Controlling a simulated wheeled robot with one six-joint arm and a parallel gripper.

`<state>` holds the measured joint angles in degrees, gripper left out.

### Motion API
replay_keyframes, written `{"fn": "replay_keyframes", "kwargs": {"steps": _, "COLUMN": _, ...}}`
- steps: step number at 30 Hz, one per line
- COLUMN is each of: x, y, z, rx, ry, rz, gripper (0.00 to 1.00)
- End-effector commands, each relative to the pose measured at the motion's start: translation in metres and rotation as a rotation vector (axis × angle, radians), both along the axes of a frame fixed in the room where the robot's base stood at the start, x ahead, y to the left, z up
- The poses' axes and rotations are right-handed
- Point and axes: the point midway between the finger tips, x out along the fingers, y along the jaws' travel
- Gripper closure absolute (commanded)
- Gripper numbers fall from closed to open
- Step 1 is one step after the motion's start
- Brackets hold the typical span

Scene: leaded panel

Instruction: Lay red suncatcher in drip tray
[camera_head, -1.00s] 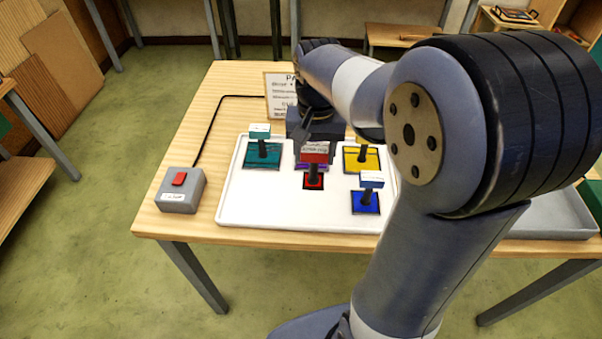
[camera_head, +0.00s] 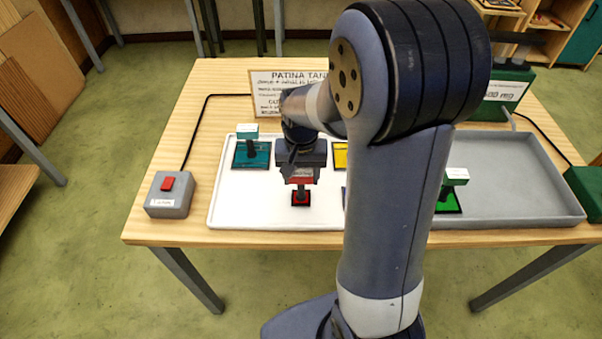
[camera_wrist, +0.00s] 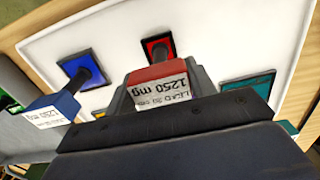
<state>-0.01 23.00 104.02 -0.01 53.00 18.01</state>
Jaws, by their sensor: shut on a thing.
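The red suncatcher (camera_head: 301,198) is a small dark-edged red pane with a post and a labelled red block on top. It is over the white tray (camera_head: 225,205). My gripper (camera_head: 301,172) is shut on its red block from above. In the wrist view the block (camera_wrist: 158,82) sits between the fingers, its label reading 1250 mg, with the red pane (camera_wrist: 158,47) beyond. I cannot tell whether the pane touches the white tray. The grey tray (camera_head: 535,190), which looks like the drip tray, is at the right; a green suncatcher (camera_head: 447,201) is at its left end.
A teal suncatcher (camera_head: 250,155) and a yellow one (camera_head: 340,156) stand nearby in the white tray. A blue one (camera_wrist: 76,68) shows in the wrist view. A switch box (camera_head: 170,195) is left; a sign (camera_head: 272,85) stands behind. The grey tray's right part is clear.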

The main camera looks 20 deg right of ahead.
Motion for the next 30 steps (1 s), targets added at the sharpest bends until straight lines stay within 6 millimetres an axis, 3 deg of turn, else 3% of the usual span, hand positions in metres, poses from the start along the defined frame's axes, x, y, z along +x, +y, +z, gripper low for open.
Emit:
{"fn": "replay_keyframes", "kwargs": {"steps": 8, "x": 0.0, "y": 0.0, "z": -0.004, "rx": 0.0, "ry": -0.001, "rz": 0.0, "gripper": 0.73}}
{"fn": "replay_keyframes", "kwargs": {"steps": 9, "x": 0.0, "y": 0.0, "z": -0.003, "rx": 0.0, "ry": -0.001, "rz": 0.0, "gripper": 0.45}}
{"fn": "replay_keyframes", "kwargs": {"steps": 16, "x": 0.0, "y": 0.0, "z": -0.003, "rx": 0.0, "ry": -0.001, "rz": 0.0, "gripper": 0.26}}
{"fn": "replay_keyframes", "kwargs": {"steps": 25, "x": 0.0, "y": 0.0, "z": 0.0, "rx": 0.0, "ry": -0.001, "rz": 0.0, "gripper": 0.26}}
{"fn": "replay_keyframes", "kwargs": {"steps": 30, "x": 0.002, "y": 0.0, "z": 0.021, "rx": 0.0, "ry": -0.007, "rz": 0.0, "gripper": 0.26}}
